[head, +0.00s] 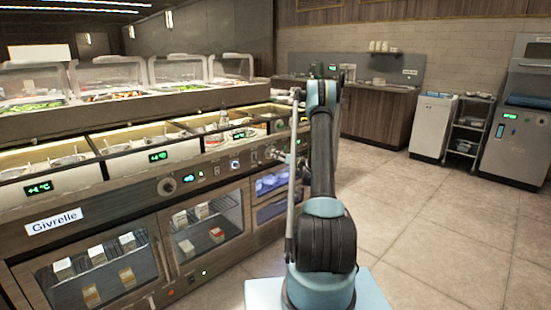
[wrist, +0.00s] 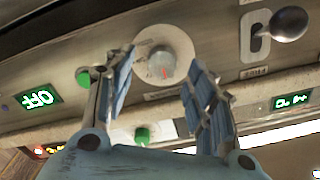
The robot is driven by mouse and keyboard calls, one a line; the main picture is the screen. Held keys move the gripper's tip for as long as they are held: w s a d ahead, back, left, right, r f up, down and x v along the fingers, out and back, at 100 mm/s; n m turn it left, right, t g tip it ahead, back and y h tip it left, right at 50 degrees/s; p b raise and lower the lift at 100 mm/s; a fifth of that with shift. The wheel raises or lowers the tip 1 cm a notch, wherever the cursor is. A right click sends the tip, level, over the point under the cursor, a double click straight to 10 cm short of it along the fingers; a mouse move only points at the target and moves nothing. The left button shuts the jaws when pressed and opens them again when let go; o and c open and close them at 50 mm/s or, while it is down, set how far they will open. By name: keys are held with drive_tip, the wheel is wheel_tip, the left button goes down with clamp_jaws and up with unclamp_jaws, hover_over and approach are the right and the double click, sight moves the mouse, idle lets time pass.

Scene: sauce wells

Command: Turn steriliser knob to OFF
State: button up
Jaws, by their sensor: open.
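My gripper (wrist: 160,76) is open, with one blue-padded finger to each side of the knob. I cannot tell whether either finger touches it. A green display (wrist: 38,98) on the left appears upside down and seems to read OFF. In the head view my arm reaches to the counter front and hides much of that panel.
Green buttons (wrist: 142,135) lie close to my fingers. A lever with a dark ball end (wrist: 288,24) is at upper right in the wrist view. The Givrelle counter (head: 110,215) fills the left of the head view; open floor (head: 430,220) lies right.

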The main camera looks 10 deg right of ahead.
drive_tip(key=v, duration=0.9)
drive_tip(key=s+a+r+n+g, duration=0.1)
drive_tip(key=s+a+r+g, duration=0.3)
drive_tip(key=s+a+r, duration=0.5)
drive_tip(key=s+a+r+g+h, duration=0.1)
drive_tip(key=s+a+r+g, duration=0.15)
drive_tip(key=s, duration=0.45)
drive_tip(key=s+a+r+g+h, duration=0.15)
drive_tip(key=s+r, duration=0.25)
drive_tip(key=s, duration=0.4)
drive_tip(key=s+f+g+h, duration=0.2)
drive_tip(key=s+g+h, duration=0.15)
drive_tip(key=s, duration=1.65)
drive_tip(key=s+d+f+m+h, duration=0.1)
drive_tip(key=s+d+f+h, duration=0.1)
drive_tip(key=s, duration=0.7)
drive_tip(key=s+d+f+m+h, duration=0.1)
drive_tip(key=s+d+f, duration=0.3)
drive_tip(key=s, duration=0.5)
drive_tip(key=shift+s+f+g+h, duration=0.35)
drive_tip(key=shift+f+g+h, duration=0.1)
drive_tip(key=shift+h, duration=0.35)
drive_tip(key=shift+w, duration=0.1)
